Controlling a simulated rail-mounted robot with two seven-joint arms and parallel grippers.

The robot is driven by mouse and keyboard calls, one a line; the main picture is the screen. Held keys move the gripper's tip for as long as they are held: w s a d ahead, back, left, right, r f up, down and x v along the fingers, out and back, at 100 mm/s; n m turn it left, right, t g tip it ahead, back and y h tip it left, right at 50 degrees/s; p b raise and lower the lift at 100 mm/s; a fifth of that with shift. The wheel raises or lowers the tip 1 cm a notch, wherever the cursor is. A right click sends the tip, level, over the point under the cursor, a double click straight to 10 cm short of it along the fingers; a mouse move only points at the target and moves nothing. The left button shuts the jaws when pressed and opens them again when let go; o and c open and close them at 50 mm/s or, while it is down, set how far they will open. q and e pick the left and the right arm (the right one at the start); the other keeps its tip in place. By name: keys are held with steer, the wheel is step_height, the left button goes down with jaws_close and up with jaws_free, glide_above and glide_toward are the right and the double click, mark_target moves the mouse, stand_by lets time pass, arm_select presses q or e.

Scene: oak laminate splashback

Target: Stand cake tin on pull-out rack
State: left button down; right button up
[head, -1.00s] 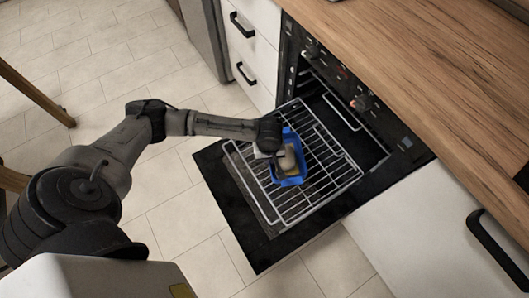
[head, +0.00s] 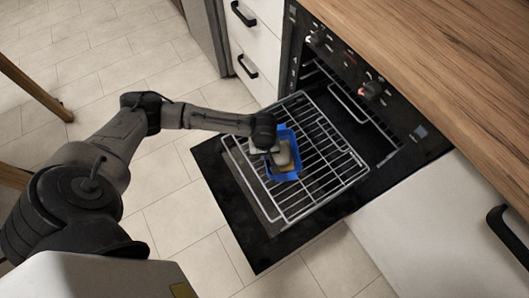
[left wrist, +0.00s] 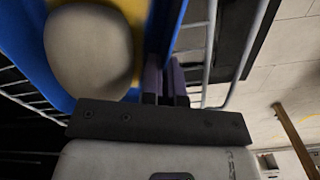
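The cake tin (head: 285,177) is blue, with a beige rounded thing and something yellow inside it. In the head view it is over the middle of the pull-out rack (head: 338,181), a wire grid. I cannot tell whether the tin touches the wires. My left gripper (head: 268,147) is at the tin's left side. In the left wrist view its fingers (left wrist: 165,82) are close together on the tin's blue wall (left wrist: 170,28). The tin's underside is hidden. My right gripper is not in view.
The black oven door (head: 250,236) is folded down under the rack. The oven front has knobs (head: 371,90) at the right. A wooden worktop (head: 450,60) is above. White drawers (head: 252,45) with black handles stand behind.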

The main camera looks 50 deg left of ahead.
arm_select(q)
steer(key=c, duration=1.8)
jaws_free()
steer(key=shift+f, duration=0.1)
steer(key=o, duration=0.4)
steer(key=shift+o, duration=0.2)
